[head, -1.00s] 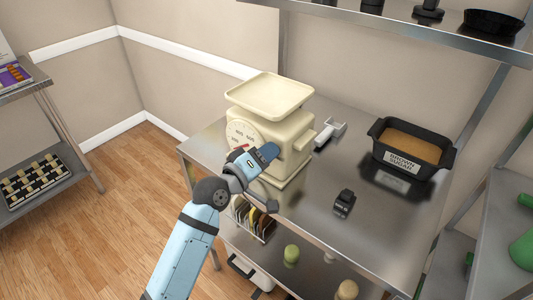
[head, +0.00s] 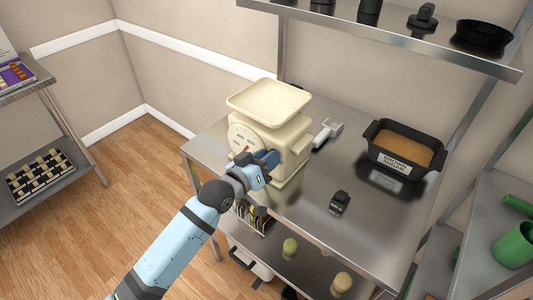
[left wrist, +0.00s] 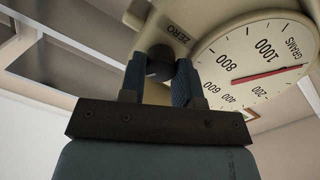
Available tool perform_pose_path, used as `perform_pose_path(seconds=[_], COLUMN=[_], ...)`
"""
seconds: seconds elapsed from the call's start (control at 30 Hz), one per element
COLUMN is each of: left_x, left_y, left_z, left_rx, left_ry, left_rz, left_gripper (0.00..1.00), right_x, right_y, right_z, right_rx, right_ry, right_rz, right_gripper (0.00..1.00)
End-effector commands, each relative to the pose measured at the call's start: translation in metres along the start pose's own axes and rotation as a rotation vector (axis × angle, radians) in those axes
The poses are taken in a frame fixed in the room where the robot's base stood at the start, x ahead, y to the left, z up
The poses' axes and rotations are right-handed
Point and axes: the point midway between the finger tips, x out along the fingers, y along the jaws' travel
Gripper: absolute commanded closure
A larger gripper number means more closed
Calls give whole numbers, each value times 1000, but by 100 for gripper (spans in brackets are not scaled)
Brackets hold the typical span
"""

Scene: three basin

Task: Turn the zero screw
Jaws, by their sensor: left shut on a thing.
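The cream scale (head: 290,148) with a flat pan on top stands on the steel table. The dark zero screw (left wrist: 160,62) sits under the label "ZERO" on the scale's front. My left gripper (left wrist: 160,80) is shut on the zero screw, with one blue finger on each side of it. In the head view my left gripper (head: 267,160) is at the scale's front. My right gripper is not in view.
A black tub labelled brown sugar (head: 405,150), a small black object (head: 340,203) and a metal scoop-like tool (head: 327,132) are on the table. Items stand on a shelf below.

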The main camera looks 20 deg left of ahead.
Motion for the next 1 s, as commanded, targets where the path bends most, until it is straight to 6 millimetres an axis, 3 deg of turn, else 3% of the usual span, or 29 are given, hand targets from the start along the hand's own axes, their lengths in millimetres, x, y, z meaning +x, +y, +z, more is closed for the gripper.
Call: perform_pose_path(seconds=[0.57, 0.6, 0.7, 1.0], left_x=[0, 0, 0, -1], left_y=[0, 0, 0, 0], left_z=[-1, -1, -1, 0], left_rx=[38, 38, 38, 38], left_ry=[1, 1, 1, 0], left_rz=[-2, -2, -2, -3], left_gripper=[94, 66, 44, 44], right_x=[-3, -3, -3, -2], right_y=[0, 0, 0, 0], right_z=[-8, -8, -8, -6], right_rx=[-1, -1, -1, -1], right_ry=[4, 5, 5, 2], right_rz=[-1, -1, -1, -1], right_gripper=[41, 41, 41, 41])
